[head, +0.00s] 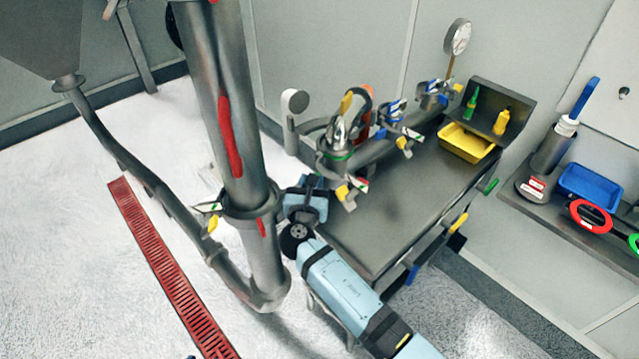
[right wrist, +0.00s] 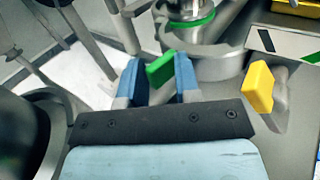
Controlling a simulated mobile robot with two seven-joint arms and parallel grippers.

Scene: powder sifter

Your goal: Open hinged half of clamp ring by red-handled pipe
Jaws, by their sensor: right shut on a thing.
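The grey clamp ring (head: 333,165) sits at the near-left end of the bench, around a fitting with a bright green seal (head: 338,155). The seal also shows in the right wrist view (right wrist: 190,21). A yellow tab (head: 342,192) sticks out at the ring's near side, and a yellow tab shows right of the fingers in the right wrist view (right wrist: 258,88). My right gripper (right wrist: 158,78) is shut on a green tab (right wrist: 160,69) between its blue fingers. In the head view my right gripper (head: 312,183) is beside the ring, its grip hidden. My left gripper is out of view.
The upright grey pipe with a red handle (head: 230,135) stands just left of my right gripper, with another clamp (head: 250,203) around it. The steel bench (head: 400,195) carries more pipe clamps and a yellow tray (head: 466,143). A red floor grate (head: 165,270) runs at left.

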